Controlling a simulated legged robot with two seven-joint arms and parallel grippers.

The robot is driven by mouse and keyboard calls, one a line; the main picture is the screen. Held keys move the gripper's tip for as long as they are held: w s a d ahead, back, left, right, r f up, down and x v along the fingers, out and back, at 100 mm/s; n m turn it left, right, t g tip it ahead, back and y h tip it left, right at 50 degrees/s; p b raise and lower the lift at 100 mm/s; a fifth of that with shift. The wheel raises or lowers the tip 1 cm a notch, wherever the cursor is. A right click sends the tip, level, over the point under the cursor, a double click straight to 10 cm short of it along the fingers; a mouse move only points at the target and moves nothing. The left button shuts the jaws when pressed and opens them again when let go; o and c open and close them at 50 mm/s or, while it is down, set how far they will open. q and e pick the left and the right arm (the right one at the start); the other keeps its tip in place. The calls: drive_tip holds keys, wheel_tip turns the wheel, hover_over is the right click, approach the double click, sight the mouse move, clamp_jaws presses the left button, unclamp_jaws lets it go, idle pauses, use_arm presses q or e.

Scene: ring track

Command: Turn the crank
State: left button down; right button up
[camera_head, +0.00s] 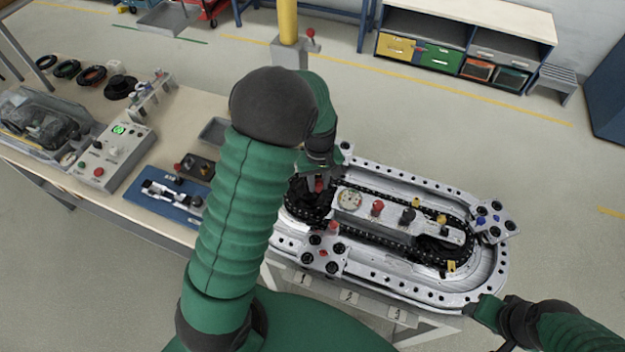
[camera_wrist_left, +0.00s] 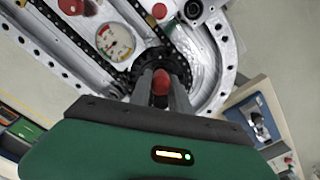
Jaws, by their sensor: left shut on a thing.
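The crank's red knob (camera_wrist_left: 160,83) sits between the fingers of my left gripper (camera_wrist_left: 161,92) in the left wrist view, over a black sprocket at one end of the chain track. In the head view my left gripper (camera_head: 320,163) reaches down to the left end of the grey oval ring track (camera_head: 487,270) and is shut on the red knob (camera_head: 319,185). My forearm and hand partly hide that end, and the crank's arm is not clear. My right gripper (camera_head: 482,309) is at the lower right, beside the track's near right end; its fingers are too unclear to judge.
A gauge (camera_head: 350,199) and several coloured knobs stand inside the track. A workbench (camera_head: 110,205) on the left holds a control box (camera_head: 112,157) and a blue fixture (camera_head: 150,203). A yellow post (camera_head: 288,22) stands behind.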

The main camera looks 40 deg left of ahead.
use_arm(q)
drive_tip(key=shift+w+a+n+p, duration=0.1)
drive_tip(key=shift+w+n+p, duration=0.8)
drive_tip(key=shift+n, duration=1.05)
drive_tip(key=shift+w+n+p, duration=0.75)
drive_tip(key=shift+w+n, duration=0.2)
drive_tip(key=shift+n, duration=1.05)
drive_tip(key=shift+w+a+n+p, duration=0.1)
drive_tip(key=shift+w+n+p, duration=0.8)
drive_tip(key=shift+n, duration=1.05)
drive_tip(key=shift+w, duration=0.1)
drive_tip(key=c, duration=1.5)
unclamp_jaws()
drive_tip(key=o, duration=0.3)
